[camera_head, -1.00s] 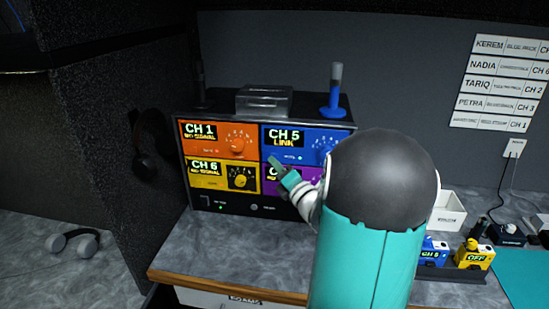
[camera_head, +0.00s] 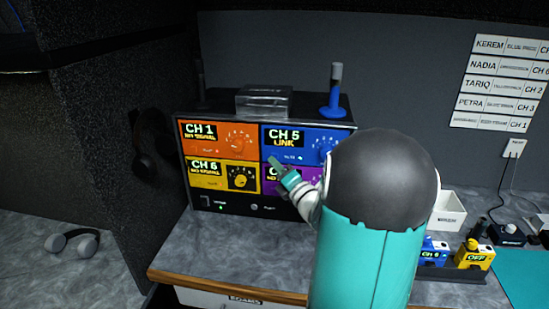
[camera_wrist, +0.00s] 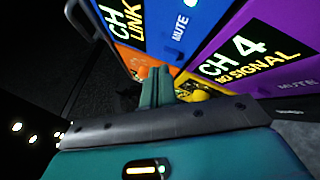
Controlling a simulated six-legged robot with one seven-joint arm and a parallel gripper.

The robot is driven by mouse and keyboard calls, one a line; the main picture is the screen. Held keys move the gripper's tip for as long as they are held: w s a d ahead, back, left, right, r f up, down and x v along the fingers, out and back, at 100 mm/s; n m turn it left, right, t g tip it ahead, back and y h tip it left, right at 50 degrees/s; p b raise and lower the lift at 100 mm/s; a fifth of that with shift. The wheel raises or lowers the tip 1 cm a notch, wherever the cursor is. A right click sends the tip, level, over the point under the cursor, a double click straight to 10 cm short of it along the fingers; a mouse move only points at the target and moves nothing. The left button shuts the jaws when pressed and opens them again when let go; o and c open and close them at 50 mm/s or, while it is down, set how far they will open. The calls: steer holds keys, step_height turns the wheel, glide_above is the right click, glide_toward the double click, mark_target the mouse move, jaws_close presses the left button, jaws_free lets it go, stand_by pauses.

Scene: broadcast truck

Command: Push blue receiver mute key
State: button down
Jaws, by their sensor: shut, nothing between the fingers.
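The blue receiver panel (camera_head: 270,147) reads CH 5 LINK and sits at the upper right of the rack. In the wrist view the blue panel (camera_wrist: 150,32) shows a MUTE label, a lit light by it, and a small blue key (camera_wrist: 172,53) near the panel's edge. My gripper (camera_head: 273,163) is shut and empty, with its tips in front of the blue panel's lower left part. In the wrist view my gripper's tips (camera_wrist: 154,74) are close to the key; I cannot tell if they touch it.
An orange CH 1 panel (camera_head: 205,148), a yellow CH 6 panel (camera_head: 212,182) and a purple CH 4 panel (camera_wrist: 270,45) adjoin the blue one. A blue antenna (camera_head: 333,100) and a clear box (camera_head: 264,101) stand on the rack. Beltpacks (camera_head: 474,256) lie at right.

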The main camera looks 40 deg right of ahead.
steer(key=shift+w+d, duration=0.1)
stand_by(0.4)
steer(key=shift+w+d, duration=0.2)
steer(key=shift+d, duration=0.15)
stand_by(0.4)
steer(key=shift+s+a, duration=0.3)
steer(key=shift+a, duration=0.15)
steer(key=s+a, duration=0.3)
steer(key=a, duration=0.1)
steer(key=shift+s+a, duration=0.35)
steer(key=shift+a, duration=0.05)
stand_by(0.3)
steer(key=shift+w, duration=0.1)
